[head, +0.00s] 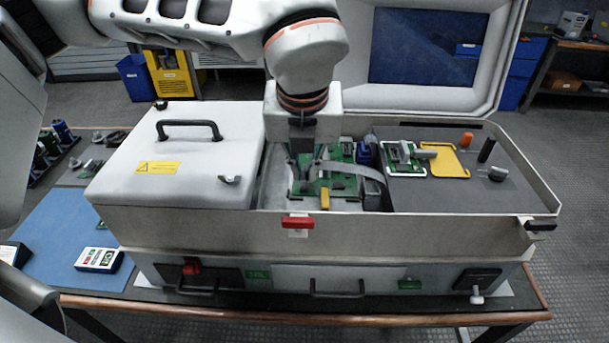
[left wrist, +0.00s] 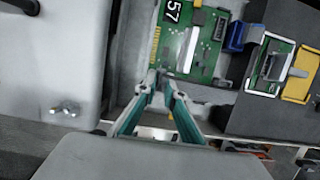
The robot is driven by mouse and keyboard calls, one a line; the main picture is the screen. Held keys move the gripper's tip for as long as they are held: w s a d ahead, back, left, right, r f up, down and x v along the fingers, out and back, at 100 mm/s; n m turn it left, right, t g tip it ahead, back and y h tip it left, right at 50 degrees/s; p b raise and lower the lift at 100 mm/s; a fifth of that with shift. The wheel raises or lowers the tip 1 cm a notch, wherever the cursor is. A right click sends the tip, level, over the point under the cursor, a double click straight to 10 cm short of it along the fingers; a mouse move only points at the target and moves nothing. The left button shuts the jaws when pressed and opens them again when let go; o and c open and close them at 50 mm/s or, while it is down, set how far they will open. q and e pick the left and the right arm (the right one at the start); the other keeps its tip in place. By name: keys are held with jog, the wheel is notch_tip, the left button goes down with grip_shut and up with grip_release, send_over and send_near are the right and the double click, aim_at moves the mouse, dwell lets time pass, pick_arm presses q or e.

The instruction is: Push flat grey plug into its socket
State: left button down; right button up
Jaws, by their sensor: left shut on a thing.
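My left gripper (head: 304,184) comes down over the green circuit board (head: 345,185) in the open bay of the case. In the left wrist view its fingertips (left wrist: 163,78) are close together at the near edge of the board (left wrist: 200,62). They are shut on the flat grey plug, which is small and mostly hidden by the fingers. I cannot make out the socket. My right gripper is not in view.
A closed white lid with a black handle (head: 188,124) is left of the bay. A dark mat (head: 430,195) on the right holds a yellow frame (head: 450,160) and a small board in a white frame (head: 403,157). Blue connectors (head: 365,153) stand beside the board.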

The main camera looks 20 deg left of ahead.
pick_arm(q)
jog(key=shift+r, duration=0.1)
jog(key=shift+r+p, duration=0.55)
jog(key=shift+r, duration=0.9)
jog(key=shift+f+b, duration=0.2)
jog(key=shift+b, duration=0.1)
jog(key=shift+f, duration=0.3)
jog(key=shift+f+b, duration=1)
jog(key=shift+f, duration=0.05)
dwell(0.7)
jog(key=c, duration=2)
grip_release()
jog(key=shift+c, duration=0.2)
